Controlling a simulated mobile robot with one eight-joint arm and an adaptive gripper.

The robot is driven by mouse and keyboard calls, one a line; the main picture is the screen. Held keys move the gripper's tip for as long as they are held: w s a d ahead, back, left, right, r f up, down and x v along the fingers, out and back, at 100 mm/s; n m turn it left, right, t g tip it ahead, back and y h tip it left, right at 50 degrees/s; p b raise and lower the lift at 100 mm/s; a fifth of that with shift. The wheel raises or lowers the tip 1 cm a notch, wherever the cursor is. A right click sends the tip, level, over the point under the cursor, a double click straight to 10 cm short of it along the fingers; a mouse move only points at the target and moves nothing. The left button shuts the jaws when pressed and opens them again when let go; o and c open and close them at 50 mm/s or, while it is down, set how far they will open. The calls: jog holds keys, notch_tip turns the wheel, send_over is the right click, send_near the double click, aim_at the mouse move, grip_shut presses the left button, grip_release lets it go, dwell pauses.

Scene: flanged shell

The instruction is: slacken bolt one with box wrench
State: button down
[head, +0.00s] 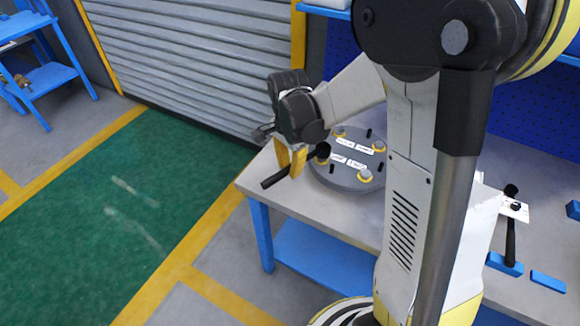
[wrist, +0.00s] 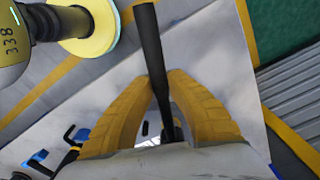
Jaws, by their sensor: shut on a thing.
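The box wrench (head: 273,180) is a black bar held across my gripper's two yellow fingers. My gripper (head: 292,162) is shut on its handle, at the left side of the flanged shell (head: 345,182). The wrench's dark head (head: 323,150) is at the shell's left bolt; whether it sits around that bolt or just above it I cannot tell. Other grey bolts (head: 379,146) on yellow washers stand around the shell's top. The small labels are too blurred to tell which is bolt one. In the wrist view, the black handle (wrist: 150,45) runs between the fingertips (wrist: 160,82).
The shell stands on a grey workbench (head: 262,170) with blue legs. At the right, another black-handled tool (head: 510,240) stands by blue blocks (head: 548,283). A roller shutter (head: 190,60) is behind. The green floor area (head: 120,220) at the left is clear.

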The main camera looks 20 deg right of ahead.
jog(key=shift+f+b, duration=0.8)
jog(key=shift+f, duration=0.25)
jog(key=shift+s, duration=0.1)
jog(key=s+d+n, duration=0.6)
jog(key=s+n, duration=0.1)
jog(key=n, duration=0.2)
jog(key=shift+s+d, duration=0.2)
jog(key=shift+s, duration=0.05)
dwell(0.5)
dwell(0.4)
